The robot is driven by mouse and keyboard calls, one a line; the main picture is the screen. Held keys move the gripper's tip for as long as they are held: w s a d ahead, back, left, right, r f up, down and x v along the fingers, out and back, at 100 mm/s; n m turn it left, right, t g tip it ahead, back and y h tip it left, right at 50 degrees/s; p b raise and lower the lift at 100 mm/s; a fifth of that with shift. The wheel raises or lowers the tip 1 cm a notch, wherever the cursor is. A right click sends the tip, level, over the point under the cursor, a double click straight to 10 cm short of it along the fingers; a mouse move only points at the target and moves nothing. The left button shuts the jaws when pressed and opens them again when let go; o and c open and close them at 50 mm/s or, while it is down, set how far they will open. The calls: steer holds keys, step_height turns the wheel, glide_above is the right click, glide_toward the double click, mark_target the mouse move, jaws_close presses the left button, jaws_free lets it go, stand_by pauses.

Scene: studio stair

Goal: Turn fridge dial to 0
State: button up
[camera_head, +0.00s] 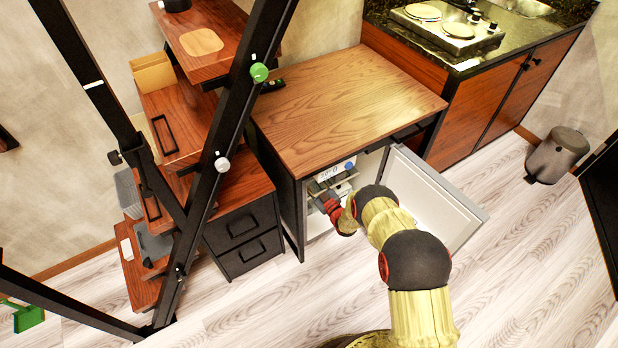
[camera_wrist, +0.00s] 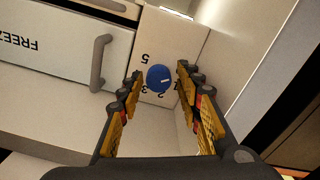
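The fridge dial is a round blue knob (camera_wrist: 160,78) with a white pointer mark, in the wrist view on a pale panel (camera_wrist: 172,45) bearing printed numbers, among them 5, 3 and 2. The dial's blue also shows small in the head view (camera_head: 349,165). My gripper (camera_wrist: 160,82) is open, with one yellow-and-black finger on each side of the dial in the picture. I cannot tell whether the fingers touch it. In the head view my arm reaches into the open fridge, and the gripper is partly hidden there.
The fridge door (camera_head: 440,200) stands open to the right of my arm. A freezer compartment front (camera_wrist: 60,50) with a grey handle (camera_wrist: 101,62) is beside the dial. A wooden top (camera_head: 345,105) lies above the fridge. Dark stair rails (camera_head: 225,145) stand at left.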

steer(key=shift+o, duration=0.9)
steer(key=shift+w+r, duration=0.1)
steer(key=v, duration=0.8)
steer(key=shift+d, duration=0.1)
